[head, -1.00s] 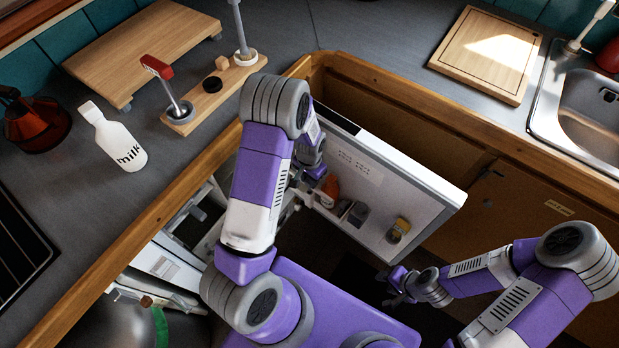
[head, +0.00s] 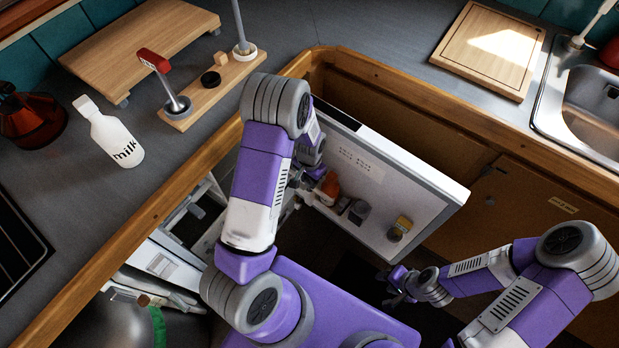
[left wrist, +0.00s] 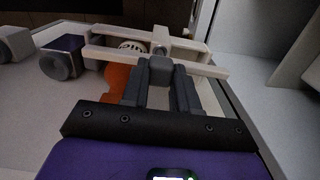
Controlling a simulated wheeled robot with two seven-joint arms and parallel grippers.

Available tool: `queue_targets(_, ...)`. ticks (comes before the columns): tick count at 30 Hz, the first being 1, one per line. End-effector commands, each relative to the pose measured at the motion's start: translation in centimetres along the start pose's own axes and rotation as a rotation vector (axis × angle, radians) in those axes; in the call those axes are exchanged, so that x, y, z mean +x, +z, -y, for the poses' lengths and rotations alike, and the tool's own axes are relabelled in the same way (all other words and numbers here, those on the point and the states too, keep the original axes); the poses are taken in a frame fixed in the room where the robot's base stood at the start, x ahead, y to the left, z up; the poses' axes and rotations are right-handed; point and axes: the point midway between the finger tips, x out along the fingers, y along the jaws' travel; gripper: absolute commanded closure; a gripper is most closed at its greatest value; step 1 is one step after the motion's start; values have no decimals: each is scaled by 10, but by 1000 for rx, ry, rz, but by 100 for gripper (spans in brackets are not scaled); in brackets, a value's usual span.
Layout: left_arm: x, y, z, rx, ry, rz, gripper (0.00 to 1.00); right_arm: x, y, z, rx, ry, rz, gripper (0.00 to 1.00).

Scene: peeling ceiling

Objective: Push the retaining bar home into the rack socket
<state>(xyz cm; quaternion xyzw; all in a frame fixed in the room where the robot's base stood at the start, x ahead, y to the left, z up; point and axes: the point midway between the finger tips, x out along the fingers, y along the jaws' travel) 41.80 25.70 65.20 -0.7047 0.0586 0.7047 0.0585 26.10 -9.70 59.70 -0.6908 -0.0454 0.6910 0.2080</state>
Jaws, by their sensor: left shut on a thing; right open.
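In the left wrist view, the cream retaining bar (left wrist: 207,69) runs crosswise at the tips of my left gripper (left wrist: 160,66). The dark fingers are shut on it, and they hide its middle. Another pale rail of the rack (left wrist: 110,34) lies just behind it. I cannot make out the socket or whether the bar's ends are seated. In the head view, my left gripper (head: 300,188) is at the left side of the open white door's inner face, mostly hidden by my own arm. My right gripper (head: 396,286) is open and empty, low and clear of the door.
The white door (head: 420,205) carries an orange bottle (head: 328,187), a grey container (head: 359,211) and a yellow-topped item (head: 402,224). The wooden counter edge (head: 190,205) borders the opening. A milk bottle (head: 117,140) and a sink (head: 590,115) are on the counter.

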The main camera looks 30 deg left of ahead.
Motion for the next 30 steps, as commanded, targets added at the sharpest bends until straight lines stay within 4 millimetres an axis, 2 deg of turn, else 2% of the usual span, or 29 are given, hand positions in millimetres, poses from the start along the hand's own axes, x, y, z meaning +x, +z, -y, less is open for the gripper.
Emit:
queue_targets(21,23,0,0,0,0,0,100,16,-1,-6,0,0,0,57)
queue_targets(22,23,0,0,0,0,0,70,16,-1,-6,0,0,0,57)
queue_targets(27,22,0,0,0,0,0,44,16,-1,-6,0,0,0,57)
queue_targets(30,22,0,0,0,0,0,41,16,-1,-6,0,0,0,57)
